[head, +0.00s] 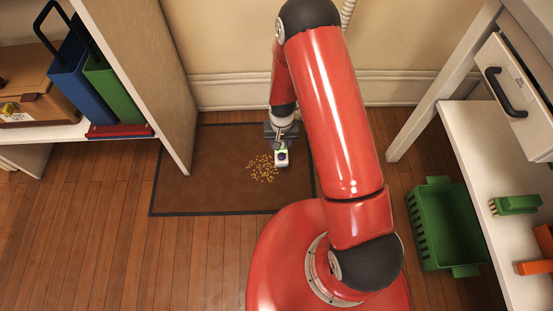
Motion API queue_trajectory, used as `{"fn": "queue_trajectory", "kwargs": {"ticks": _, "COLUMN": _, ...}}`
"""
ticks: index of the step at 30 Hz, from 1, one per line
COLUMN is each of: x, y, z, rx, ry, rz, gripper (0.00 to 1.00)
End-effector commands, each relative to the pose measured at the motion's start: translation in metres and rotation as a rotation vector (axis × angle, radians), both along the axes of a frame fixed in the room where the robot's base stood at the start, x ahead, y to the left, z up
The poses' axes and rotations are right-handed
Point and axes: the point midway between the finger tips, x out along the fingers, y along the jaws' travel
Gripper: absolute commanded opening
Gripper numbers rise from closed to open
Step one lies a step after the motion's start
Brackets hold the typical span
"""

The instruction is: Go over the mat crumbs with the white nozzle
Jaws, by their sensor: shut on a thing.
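The brown mat (200,180) with a dark border lies on the wood floor against the back wall. A patch of small yellowish crumbs (262,169) is on its right part. My gripper (280,143) is low over the mat, pointing down, just right of and behind the crumbs. It is shut on the white nozzle (281,162), a small white piece with some green and a dark round spot. The nozzle's lower end is beside the right edge of the crumb patch. I cannot tell whether it touches the mat. My arm hides the mat's right side.
A shelf with a blue binder (75,85), a green binder (112,90) and a brown case (30,85) stands left; its upright panel (150,80) borders the mat. A green basket (445,225) sits on the floor right, beside a white bench (485,170) with a drawer.

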Motion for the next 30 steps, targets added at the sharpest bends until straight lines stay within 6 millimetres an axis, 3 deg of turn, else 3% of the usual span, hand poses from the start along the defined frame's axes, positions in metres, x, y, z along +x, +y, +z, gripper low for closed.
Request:
{"fn": "queue_trajectory", "kwargs": {"ticks": 1, "x": -0.004, "y": 0.008, "z": -0.024, "rx": -0.002, "ry": 0.003, "rz": 0.001, "gripper": 0.15}}
{"fn": "queue_trajectory", "kwargs": {"ticks": 6, "x": -0.011, "y": 0.021, "z": -0.056, "rx": -0.004, "ry": 0.0, "rz": -0.006, "gripper": 0.15}}
{"fn": "queue_trajectory", "kwargs": {"ticks": 17, "x": -0.012, "y": 0.023, "z": -0.079, "rx": -0.003, "ry": -0.002, "rz": -0.008, "gripper": 0.15}}
{"fn": "queue_trajectory", "kwargs": {"ticks": 26, "x": -0.012, "y": 0.023, "z": -0.119, "rx": -0.004, "ry": -0.001, "rz": -0.008, "gripper": 0.15}}
{"fn": "queue_trajectory", "kwargs": {"ticks": 30, "x": -0.01, "y": 0.041, "z": -0.118, "rx": -0.002, "ry": -0.005, "rz": -0.004, "gripper": 0.15}}
